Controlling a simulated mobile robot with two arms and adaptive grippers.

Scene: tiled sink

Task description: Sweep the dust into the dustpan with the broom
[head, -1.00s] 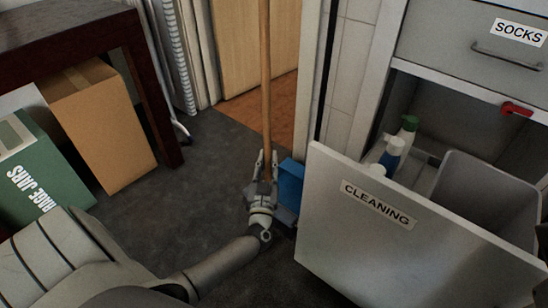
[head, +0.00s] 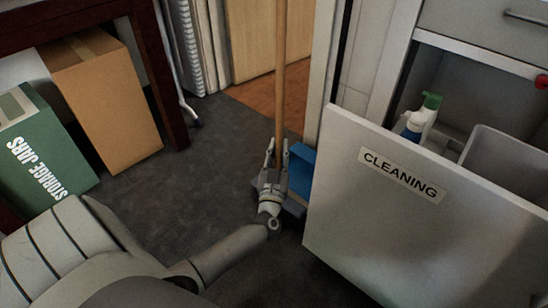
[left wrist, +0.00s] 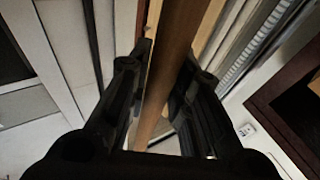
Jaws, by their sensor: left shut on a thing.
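The broom's wooden handle (head: 281,75) stands nearly upright near the middle of the head view. My left gripper (head: 275,160) is shut on this handle, low down beside the open cleaning drawer. In the left wrist view the handle (left wrist: 173,60) runs between the two dark fingers (left wrist: 160,100). A blue object (head: 301,170), perhaps the dustpan, stands just right of the gripper, partly hidden by the drawer front and the gripper. The broom head is not clearly visible. I cannot make out any dust on the dark floor. My right gripper is not in view.
The drawer front labelled CLEANING (head: 400,215) juts out at the right, with spray bottles (head: 424,115) and a grey bin (head: 505,160) behind it. A cardboard box (head: 105,100) and a green storage jars box (head: 45,150) stand at the left. Carpet (head: 190,190) between is clear.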

